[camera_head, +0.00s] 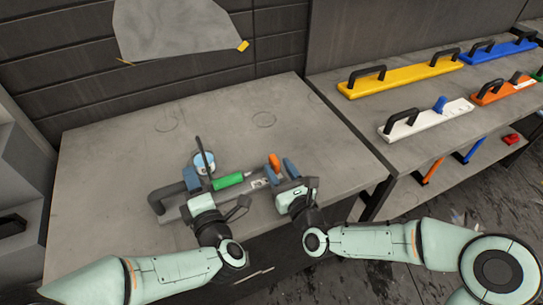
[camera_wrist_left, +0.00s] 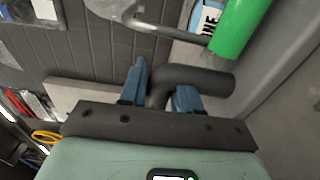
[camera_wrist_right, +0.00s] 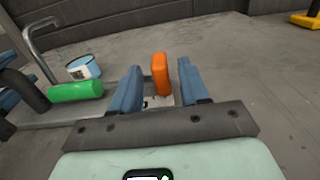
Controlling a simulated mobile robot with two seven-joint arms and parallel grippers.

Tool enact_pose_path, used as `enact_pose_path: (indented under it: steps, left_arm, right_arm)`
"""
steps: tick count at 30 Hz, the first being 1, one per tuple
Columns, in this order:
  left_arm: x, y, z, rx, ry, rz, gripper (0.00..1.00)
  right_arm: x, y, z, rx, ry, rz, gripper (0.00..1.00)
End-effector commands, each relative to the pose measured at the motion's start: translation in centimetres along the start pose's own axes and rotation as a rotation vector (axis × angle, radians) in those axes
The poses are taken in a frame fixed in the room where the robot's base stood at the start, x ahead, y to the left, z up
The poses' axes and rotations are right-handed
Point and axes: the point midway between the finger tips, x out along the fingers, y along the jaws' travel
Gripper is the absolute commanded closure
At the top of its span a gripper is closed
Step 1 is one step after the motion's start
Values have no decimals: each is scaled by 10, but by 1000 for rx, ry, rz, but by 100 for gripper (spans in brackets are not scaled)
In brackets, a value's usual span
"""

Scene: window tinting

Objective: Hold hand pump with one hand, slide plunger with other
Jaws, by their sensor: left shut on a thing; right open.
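The hand pump is a long grey bar (camera_head: 172,214) lying on the table, with a black handle (camera_head: 160,199) at its left end and an orange upright plunger (camera_head: 274,160) toward its right end. My left gripper (camera_head: 190,180) is shut on the black handle; the left wrist view shows the handle (camera_wrist_left: 215,81) between its blue fingers (camera_wrist_left: 160,80). My right gripper (camera_head: 276,171) is open, with the orange plunger between its fingers. In the right wrist view the plunger (camera_wrist_right: 160,73) stands apart from both fingers. My grippers partly hide the bar.
A green roller (camera_head: 229,180) with a bent metal handle and a blue-and-white can (camera_head: 203,162) sit close behind the bar. Similar yellow (camera_head: 405,74) and white (camera_head: 430,117) tools lie on the right shelf. The table's left side is clear.

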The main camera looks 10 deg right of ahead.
Motion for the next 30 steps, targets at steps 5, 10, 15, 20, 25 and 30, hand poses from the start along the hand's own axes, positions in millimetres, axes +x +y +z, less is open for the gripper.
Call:
enact_pose_path:
  steps: [5, 10, 15, 20, 25, 30]
  left_arm:
    - [0, 2, 0, -3, 0, 5, 100]
    - [0, 2, 0, -3, 0, 5, 100]
    - [0, 2, 0, -3, 0, 5, 100]
    - [0, 2, 0, -3, 0, 5, 100]
    - [0, 2, 0, -3, 0, 5, 100]
    - [0, 2, 0, -3, 0, 5, 100]
  right_arm:
    - [32, 1, 1, 1, -2, 2, 55]
    - [47, 0, 0, -1, -1, 1, 55]
    - [52, 0, 0, -2, 0, 0, 55]
    - [51, 0, 0, -3, 0, 0, 55]
    - [51, 0, 0, -3, 0, 0, 100]
    - [51, 2, 0, -2, 0, 1, 100]
